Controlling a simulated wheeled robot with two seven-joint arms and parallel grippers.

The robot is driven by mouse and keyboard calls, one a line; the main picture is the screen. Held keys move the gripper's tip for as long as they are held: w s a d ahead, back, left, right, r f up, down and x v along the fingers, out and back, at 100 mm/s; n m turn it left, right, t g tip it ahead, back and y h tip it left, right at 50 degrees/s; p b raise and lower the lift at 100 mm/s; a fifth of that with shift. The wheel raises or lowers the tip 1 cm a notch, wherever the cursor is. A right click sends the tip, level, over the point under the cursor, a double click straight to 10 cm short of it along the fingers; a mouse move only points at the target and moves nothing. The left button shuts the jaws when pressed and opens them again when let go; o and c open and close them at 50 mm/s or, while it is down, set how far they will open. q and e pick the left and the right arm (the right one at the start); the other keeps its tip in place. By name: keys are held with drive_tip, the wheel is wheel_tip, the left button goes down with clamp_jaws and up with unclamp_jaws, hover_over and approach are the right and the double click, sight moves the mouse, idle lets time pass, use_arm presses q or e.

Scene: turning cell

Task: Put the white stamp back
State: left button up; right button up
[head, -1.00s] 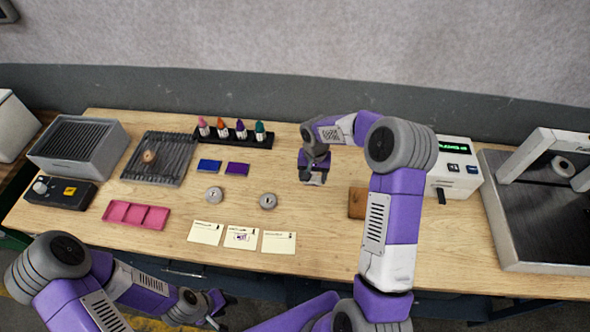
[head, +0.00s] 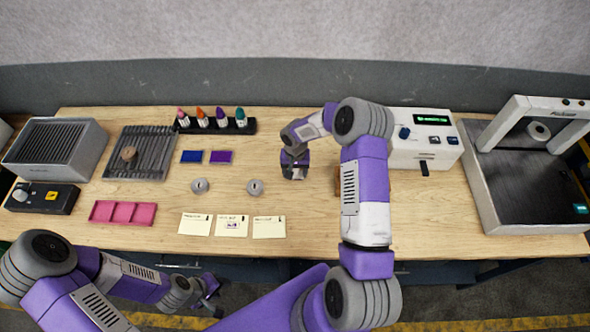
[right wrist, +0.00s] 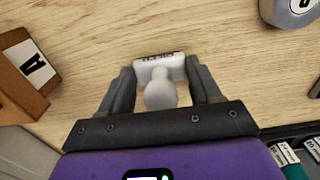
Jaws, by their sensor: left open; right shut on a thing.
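My right gripper (head: 296,174) is over the middle of the table, right of two grey round pieces. In the right wrist view my right gripper (right wrist: 165,88) is shut on the white stamp (right wrist: 160,95). Its pale round knob faces the camera, and its block end has dark lettering. In the head view the stamp is too small to make out clearly. My left gripper (head: 208,297) is open and empty, low in front of the table's front edge.
A black rack (head: 250,127) with several coloured-top bottles stands at the back. Grey round pieces (head: 200,186) and (head: 255,187) and three cards (head: 269,227) lie left of my right gripper. A wooden block (right wrist: 24,75), partly hidden in the head view, is nearby. A white machine (head: 405,155) stands right.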

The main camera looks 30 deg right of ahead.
drive_tip(key=o, duration=0.9)
drive_tip(key=shift+c, duration=0.2)
wheel_tip(320, 180, up, 12)
drive_tip(key=shift+r+b, duration=0.15)
drive_tip(key=shift+b, duration=0.45)
